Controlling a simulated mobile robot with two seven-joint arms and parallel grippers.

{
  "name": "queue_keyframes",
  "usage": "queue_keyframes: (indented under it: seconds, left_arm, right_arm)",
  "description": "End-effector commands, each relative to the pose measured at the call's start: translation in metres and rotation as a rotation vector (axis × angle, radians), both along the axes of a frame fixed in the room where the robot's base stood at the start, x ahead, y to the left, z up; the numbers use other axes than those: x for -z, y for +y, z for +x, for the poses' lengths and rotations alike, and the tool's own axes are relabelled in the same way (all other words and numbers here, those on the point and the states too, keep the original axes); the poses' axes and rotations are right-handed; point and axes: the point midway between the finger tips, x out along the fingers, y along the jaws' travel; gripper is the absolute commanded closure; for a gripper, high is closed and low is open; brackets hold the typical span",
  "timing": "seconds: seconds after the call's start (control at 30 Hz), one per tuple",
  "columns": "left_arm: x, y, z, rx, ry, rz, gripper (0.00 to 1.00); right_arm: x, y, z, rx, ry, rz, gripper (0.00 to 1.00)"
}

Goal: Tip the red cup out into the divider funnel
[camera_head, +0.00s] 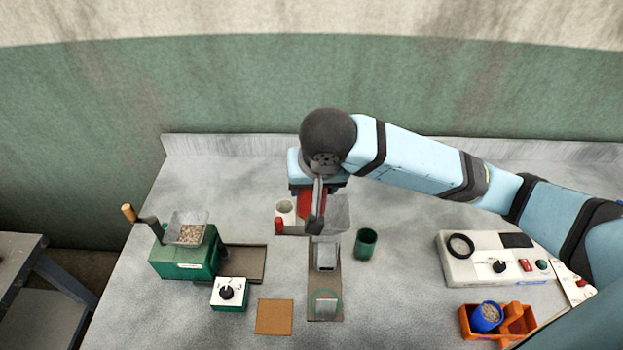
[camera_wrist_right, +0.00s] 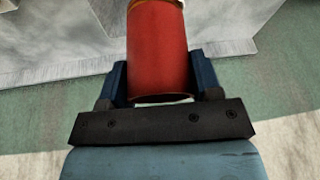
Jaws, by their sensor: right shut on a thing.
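The red cup (camera_head: 306,204) is held in my right gripper (camera_head: 315,212), high over the middle of the table. In the right wrist view the cup (camera_wrist_right: 157,45) sits between the two blue fingers (camera_wrist_right: 157,78), which are shut on it. The divider funnel (camera_head: 338,214), a grey hopper, is just beside and below the cup in the head view, partly hidden by the gripper. A grey sloping surface also shows in the wrist view. The cup's opening and contents are hidden in the head view, so I cannot tell its exact tilt. My left gripper is not in view.
A green mill (camera_head: 185,262) with a grain-filled hopper stands at left. A green cup (camera_head: 365,243) is right of the divider. A white instrument box (camera_head: 470,268) and an orange tray (camera_head: 515,326) holding a blue cup (camera_head: 486,316) are at right. A cork mat (camera_head: 274,317) lies in front.

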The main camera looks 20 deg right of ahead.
Motion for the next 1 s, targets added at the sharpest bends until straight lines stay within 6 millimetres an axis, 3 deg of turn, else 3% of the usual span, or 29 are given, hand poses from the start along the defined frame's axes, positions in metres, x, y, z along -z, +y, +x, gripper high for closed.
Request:
queue_keyframes:
  seconds: [0.37,0.77,1.0]
  left_arm:
    - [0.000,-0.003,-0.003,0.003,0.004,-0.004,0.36]
    - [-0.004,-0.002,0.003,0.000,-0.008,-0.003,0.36]
    - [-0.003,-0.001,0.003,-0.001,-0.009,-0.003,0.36]
  right_arm:
    - [0.035,-0.005,0.002,0.009,0.232,0.424,0.74]
    - [0.061,-0.026,0.014,0.011,0.520,0.971,0.74]
    - [0.053,-0.034,0.019,0.009,0.725,1.358,0.74]
